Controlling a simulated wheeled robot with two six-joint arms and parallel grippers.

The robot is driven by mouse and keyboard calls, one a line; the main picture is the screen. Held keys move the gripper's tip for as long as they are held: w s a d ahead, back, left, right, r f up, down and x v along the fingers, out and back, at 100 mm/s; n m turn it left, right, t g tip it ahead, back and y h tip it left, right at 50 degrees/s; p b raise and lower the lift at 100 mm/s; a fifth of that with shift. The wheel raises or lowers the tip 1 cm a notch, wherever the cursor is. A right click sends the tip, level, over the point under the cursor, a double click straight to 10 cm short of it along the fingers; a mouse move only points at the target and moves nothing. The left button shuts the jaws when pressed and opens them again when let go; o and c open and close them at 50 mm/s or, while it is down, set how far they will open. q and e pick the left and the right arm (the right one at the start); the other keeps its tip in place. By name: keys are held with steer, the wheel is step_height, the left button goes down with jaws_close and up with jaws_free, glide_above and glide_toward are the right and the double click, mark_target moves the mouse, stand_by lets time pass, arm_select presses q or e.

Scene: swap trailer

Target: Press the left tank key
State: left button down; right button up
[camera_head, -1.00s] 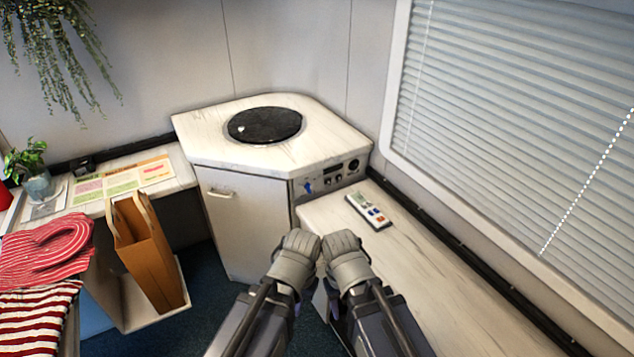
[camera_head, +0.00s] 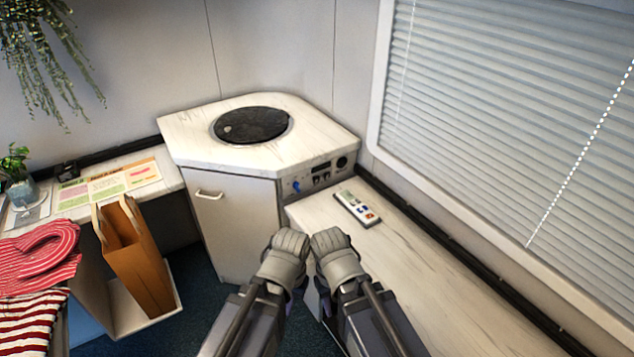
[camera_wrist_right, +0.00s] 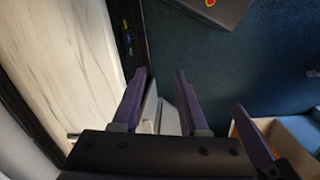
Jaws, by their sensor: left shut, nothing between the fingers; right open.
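A control panel (camera_head: 318,178) is set in the front right face of the white corner cabinet. It has a blue knob or key (camera_head: 296,186) at its left and small dark switches (camera_head: 321,179) to the right. The markings are too small to tell which one is the left tank key. My left gripper (camera_head: 287,243) and right gripper (camera_head: 330,241) are side by side in front of the cabinet, below the panel in the picture and apart from it. The left is shut and empty. The right wrist view shows the right gripper (camera_wrist_right: 162,82) open, with nothing clearly held between its fingers.
A remote (camera_head: 357,208) lies on the pale bench (camera_head: 420,270) at the right. The cabinet (camera_head: 215,140) has a round black lid (camera_head: 251,125). A brown paper bag (camera_head: 138,262) and a red striped cloth (camera_head: 38,258) are at the left. Blue floor lies between.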

jaws_close()
stand_by(1.4)
